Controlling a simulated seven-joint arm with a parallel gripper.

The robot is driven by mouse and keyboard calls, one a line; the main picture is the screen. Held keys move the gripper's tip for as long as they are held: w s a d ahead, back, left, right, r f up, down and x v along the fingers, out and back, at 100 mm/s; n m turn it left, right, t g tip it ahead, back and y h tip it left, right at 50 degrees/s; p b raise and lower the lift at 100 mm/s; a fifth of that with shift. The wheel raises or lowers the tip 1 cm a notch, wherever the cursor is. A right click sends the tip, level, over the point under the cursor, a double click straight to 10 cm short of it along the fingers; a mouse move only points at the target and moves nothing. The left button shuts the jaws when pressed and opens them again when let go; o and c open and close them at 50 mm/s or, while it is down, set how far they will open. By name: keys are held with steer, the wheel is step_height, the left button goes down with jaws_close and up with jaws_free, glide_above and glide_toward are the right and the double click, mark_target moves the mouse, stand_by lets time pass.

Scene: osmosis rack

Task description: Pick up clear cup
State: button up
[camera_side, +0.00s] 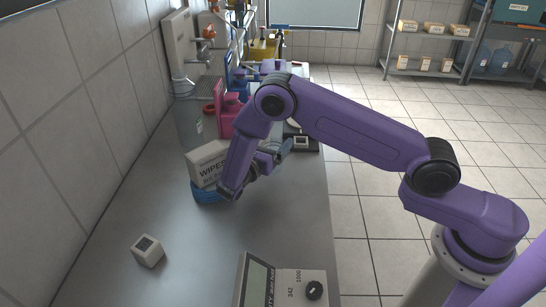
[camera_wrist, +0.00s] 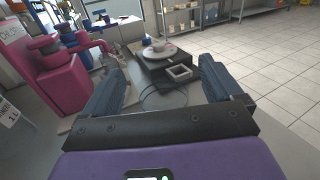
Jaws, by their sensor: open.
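In the side view my gripper (camera_side: 278,150) is low over the bench, pointing away from the camera. In the side view, my arm hides much of that area.
Pink equipment (camera_wrist: 63,88) stands left of my gripper. A small white block (camera_side: 147,251) and a meter (camera_side: 257,281) are nearer the camera. The bench between them is clear.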

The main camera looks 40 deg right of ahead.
mark_target(277, 146)
step_height(277, 146, down, 4)
steer(key=shift+f, duration=0.1)
steer(key=shift+x, duration=1.15)
steer(key=shift+w+d, duration=0.15)
steer(key=shift+d, duration=0.25)
steer(key=c, duration=1)
